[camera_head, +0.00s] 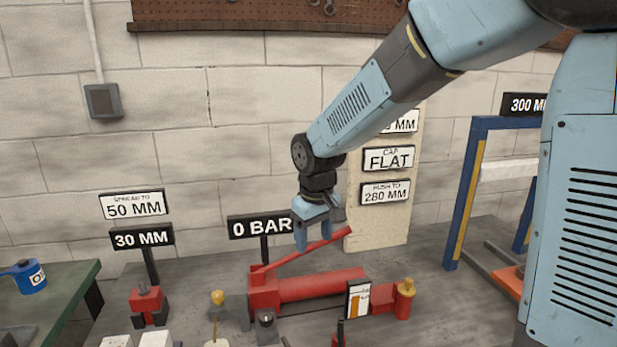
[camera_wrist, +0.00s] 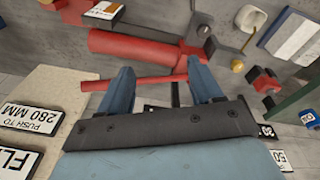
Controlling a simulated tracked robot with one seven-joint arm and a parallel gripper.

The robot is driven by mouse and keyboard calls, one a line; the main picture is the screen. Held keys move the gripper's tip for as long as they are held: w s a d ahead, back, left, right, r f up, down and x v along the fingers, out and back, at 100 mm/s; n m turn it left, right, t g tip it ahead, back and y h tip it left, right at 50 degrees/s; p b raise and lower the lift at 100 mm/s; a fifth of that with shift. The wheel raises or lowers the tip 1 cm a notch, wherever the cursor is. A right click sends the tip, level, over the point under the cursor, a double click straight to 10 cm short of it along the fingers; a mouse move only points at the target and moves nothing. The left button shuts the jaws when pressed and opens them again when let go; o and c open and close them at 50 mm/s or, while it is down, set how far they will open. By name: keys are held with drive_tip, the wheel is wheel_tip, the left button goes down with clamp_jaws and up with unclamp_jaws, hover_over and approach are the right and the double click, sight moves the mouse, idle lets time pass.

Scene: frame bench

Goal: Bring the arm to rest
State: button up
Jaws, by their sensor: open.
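My arm reaches in from the upper right in the head view, and my gripper (camera_head: 318,238) points down over the bench. Its blue fingers are apart, and I see nothing held. A red lever (camera_head: 290,257) slopes up to the right from a red hand pump (camera_head: 322,284), and the gripper is at or just above it. In the wrist view the fingers of my gripper (camera_wrist: 161,72) spread apart, with the red lever (camera_wrist: 158,79) crossing behind them. I cannot tell whether they touch it.
A "0 BAR" sign (camera_head: 262,226) stands close left of the gripper. A pale board (camera_head: 380,228) with signs stands behind. A blue and yellow frame (camera_head: 467,190) is at right. A small red device (camera_head: 149,303) and a green table (camera_head: 50,285) are at left.

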drive_tip(key=s+d+r+m+t, duration=0.1)
drive_tip(key=s+d+r+m, duration=0.1)
drive_tip(key=s+d+r, duration=0.4)
drive_tip(key=s+d+r+m+t, duration=0.1)
drive_tip(key=s+d+r+m, duration=0.15)
drive_tip(key=d, duration=0.55)
drive_tip(key=s+d+r+m+t, duration=0.2)
drive_tip(key=s+d+r+m, duration=0.1)
drive_tip(key=s+d, duration=0.5)
drive_tip(key=shift+s+d, duration=0.3)
drive_tip(key=shift+s, duration=0.6)
drive_tip(key=shift+r, duration=0.1)
